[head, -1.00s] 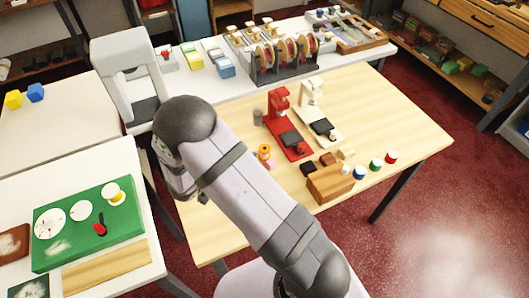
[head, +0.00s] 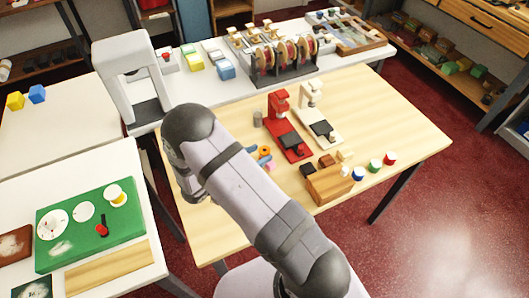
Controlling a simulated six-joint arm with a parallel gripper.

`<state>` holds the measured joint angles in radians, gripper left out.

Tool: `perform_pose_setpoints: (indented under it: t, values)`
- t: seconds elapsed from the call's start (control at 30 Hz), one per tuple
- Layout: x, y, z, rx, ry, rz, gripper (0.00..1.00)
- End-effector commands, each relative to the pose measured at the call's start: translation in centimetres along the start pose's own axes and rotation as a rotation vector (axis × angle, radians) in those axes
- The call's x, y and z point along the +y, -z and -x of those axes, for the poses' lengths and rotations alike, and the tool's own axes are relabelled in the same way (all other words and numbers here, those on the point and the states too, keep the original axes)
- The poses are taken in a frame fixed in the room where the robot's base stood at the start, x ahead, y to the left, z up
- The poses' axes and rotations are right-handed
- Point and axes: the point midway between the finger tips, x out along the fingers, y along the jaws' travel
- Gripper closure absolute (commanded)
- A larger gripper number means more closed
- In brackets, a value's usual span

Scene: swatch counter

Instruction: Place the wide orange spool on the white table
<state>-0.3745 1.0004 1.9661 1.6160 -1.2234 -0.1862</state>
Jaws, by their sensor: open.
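The orange spool (head: 265,151) stands on the light wood table (head: 390,118), just right of my arm's forearm. A small blue thing (head: 252,150) shows beside it and a pink one (head: 270,166) in front of it, both partly hidden. White-topped tables stand at the left front (head: 22,205), left back (head: 60,130) and along the back (head: 200,92). My gripper (head: 192,197) hangs below the wrist, left of the orange spool and apart from it, above the wood table's left edge. It is open with nothing seen in it; its fingers are mostly hidden by my arm.
A red stand (head: 281,112) and a cream stand (head: 318,110) stand right of the orange spool. A wooden block (head: 328,186) and several small coloured spools are at the front right. A green board (head: 75,232) covers much of the left front table. A white arch-shaped device (head: 125,75) stands behind.

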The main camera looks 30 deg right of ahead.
Motion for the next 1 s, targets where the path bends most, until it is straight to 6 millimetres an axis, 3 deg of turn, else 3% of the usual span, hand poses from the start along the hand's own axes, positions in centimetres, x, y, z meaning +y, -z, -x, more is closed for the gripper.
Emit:
perform_pose_setpoints:
  t: [0.3, 0.57, 0.7, 0.73, 1.0]
  values:
    - [0.0, 0.1, -3.5, -0.001, -0.002, 0.000, 0.59]
    - [0.0, 0.0, -3.7, 0.000, 0.000, 0.000, 0.59]
    - [0.0, 0.0, -3.7, 0.000, 0.000, 0.000, 0.88]
    - [0.0, 0.0, -3.7, 0.000, 0.000, 0.000, 0.91]
    - [0.0, 0.1, -3.7, 0.000, 0.000, 0.000, 0.95]
